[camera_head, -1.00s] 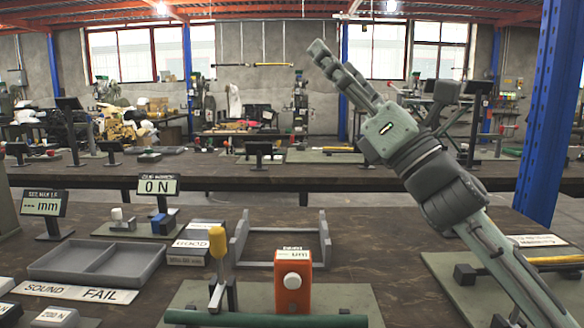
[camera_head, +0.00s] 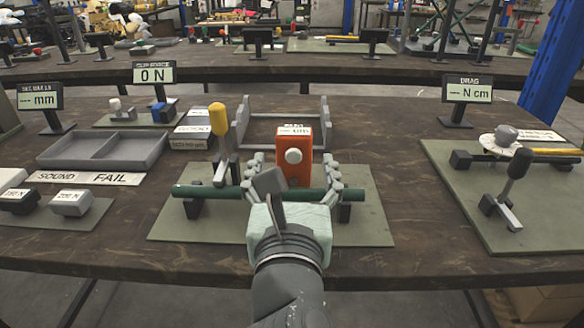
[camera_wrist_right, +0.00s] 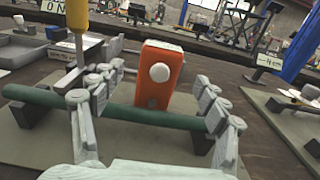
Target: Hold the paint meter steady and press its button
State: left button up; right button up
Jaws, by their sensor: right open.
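The paint meter (camera_head: 294,165) is an orange upright box with a round white button (camera_head: 293,156) on its front and a small display on top. It stands behind a dark green bar (camera_head: 225,192) on a green mat (camera_head: 375,228). My right gripper (camera_head: 294,168) is open, its two fingers reaching forward over the bar on either side of the meter. In the right wrist view the meter (camera_wrist_right: 158,80) shows between the fingers, with a gap on each side and no clear contact. My left gripper is not in view.
A toggle clamp with a yellow handle (camera_head: 218,120) stands close left of my fingers. A grey bracket frame (camera_head: 325,125) is behind the meter. A grey tray (camera_head: 105,150) lies left. A drag fixture with a black handle (camera_head: 519,165) stands right, with bare table between.

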aim_at(295, 133)
jog(key=w, duration=1)
jog(key=shift+w, duration=0.3)
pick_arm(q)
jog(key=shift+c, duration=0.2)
pick_arm(e)
jog(key=c, duration=1.4)
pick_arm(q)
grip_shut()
pick_arm(e)
jog(key=shift+c, duration=0.2)
jog(key=shift+c, duration=0.4)
